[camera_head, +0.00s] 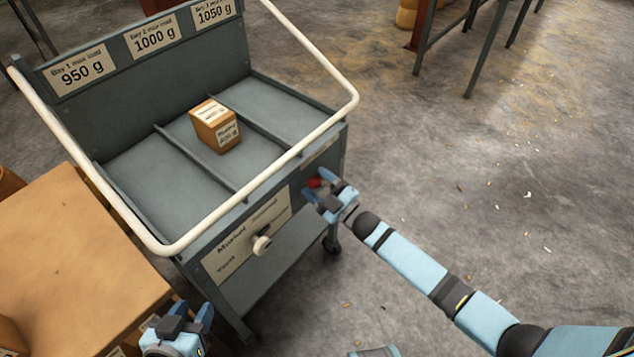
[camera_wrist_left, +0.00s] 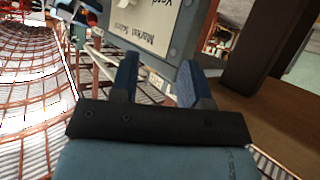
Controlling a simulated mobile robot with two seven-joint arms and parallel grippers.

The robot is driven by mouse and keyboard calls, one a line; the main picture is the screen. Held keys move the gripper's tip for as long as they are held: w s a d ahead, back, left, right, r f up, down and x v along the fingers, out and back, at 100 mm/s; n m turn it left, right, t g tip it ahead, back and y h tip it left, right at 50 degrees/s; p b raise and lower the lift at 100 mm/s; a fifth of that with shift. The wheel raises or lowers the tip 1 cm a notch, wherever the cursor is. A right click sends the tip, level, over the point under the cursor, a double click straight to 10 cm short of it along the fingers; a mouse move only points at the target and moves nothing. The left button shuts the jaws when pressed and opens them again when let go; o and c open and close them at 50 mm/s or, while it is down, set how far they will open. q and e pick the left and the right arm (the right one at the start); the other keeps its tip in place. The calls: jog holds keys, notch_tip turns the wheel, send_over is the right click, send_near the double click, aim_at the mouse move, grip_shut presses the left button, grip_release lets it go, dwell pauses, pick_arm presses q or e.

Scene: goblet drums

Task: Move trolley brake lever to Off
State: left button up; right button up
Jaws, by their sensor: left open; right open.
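The grey trolley (camera_head: 228,207) stands with a white tubular rail around its top. A small red part (camera_head: 314,183), which looks like the brake lever, sits on its front face near the right corner; its setting and any label are too small to read. My right gripper (camera_head: 317,187) is open at the red part, with its fingers on either side of it; I cannot tell whether they touch. My left gripper (camera_head: 193,306) is open and empty low at the front left. Its open fingers also show in the left wrist view (camera_wrist_left: 157,78).
A white knob (camera_head: 262,244) sits on a Market/Yard panel (camera_head: 230,252), left of the red part. A small labelled box (camera_head: 216,126) stands in the trolley's middle bay. A wooden crate (camera_head: 75,265) is close on the left. The floor at right is mostly clear.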

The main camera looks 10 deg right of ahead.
pick_arm(q)
jog(key=shift+a+p, duration=0.15)
jog(key=shift+p, duration=0.5)
pick_arm(e)
jog(key=v, duration=1.3)
jog(key=shift+d, duration=0.25)
jog(key=shift+s, duration=0.1)
pick_arm(q)
jog(key=shift+r, duration=0.15)
